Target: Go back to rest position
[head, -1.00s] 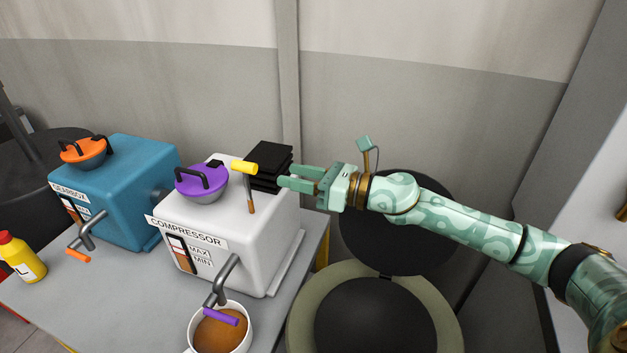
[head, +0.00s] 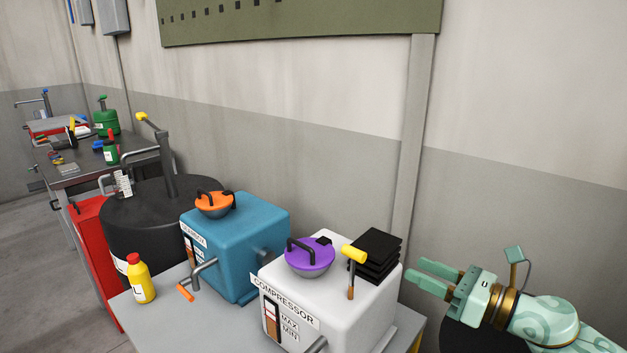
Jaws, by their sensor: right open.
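My right gripper (head: 432,282) is open and empty. It points left at the lower right of the head view, just right of the white compressor (head: 345,318) and apart from it. A stack of black plates (head: 377,250) lies on the compressor's top, beside a yellow-handled lever (head: 353,256) and a purple lid (head: 309,258). My left gripper is not in view.
A blue gearbox (head: 245,240) with an orange lid (head: 214,204) and a yellow bottle (head: 140,280) share the grey table (head: 165,322). A black drum (head: 150,215) stands behind them. A workbench (head: 85,165) with tools stands at the far left.

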